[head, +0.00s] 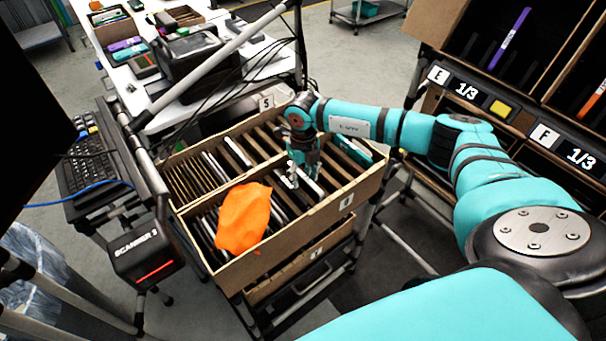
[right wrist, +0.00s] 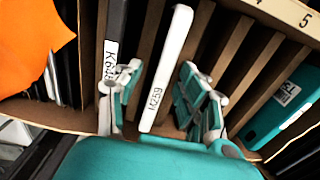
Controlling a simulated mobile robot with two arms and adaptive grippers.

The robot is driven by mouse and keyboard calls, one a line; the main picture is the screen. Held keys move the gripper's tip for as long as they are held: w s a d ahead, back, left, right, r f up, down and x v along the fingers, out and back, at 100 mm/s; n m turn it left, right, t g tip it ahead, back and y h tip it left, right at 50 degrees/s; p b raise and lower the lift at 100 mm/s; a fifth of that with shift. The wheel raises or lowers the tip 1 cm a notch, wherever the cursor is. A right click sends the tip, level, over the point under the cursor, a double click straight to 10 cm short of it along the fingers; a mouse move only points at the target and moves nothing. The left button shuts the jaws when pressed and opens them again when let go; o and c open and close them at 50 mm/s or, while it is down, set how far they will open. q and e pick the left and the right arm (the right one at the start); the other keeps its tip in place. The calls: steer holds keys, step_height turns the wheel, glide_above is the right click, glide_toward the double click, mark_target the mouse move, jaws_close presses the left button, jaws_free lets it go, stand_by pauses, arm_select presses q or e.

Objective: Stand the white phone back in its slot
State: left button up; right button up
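A white phone (right wrist: 168,60) with a printed label on its edge stands among the cardboard dividers in the right wrist view. It leans to one side. My right gripper (right wrist: 163,92) is open, with a finger on each side of the phone and a visible gap on its right side. In the head view my right gripper (head: 293,180) reaches down into the divided carton (head: 325,212) and hides much of what is below it. My left gripper is not in view.
A dark phone (right wrist: 115,40) stands left of the white one, and a teal one (right wrist: 275,110) leans at right. Scanner 3 (head: 148,250) stands left of the carton; a shelf rack (head: 500,95) stands at right.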

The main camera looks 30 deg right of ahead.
steer(key=shift+r, duration=0.2)
step_height(320, 180, up, 12)
steer(key=shift+f, duration=0.2)
stand_by(0.3)
step_height(320, 180, up, 7)
steer(key=p, duration=0.4)
stand_by(0.4)
stand_by(0.3)
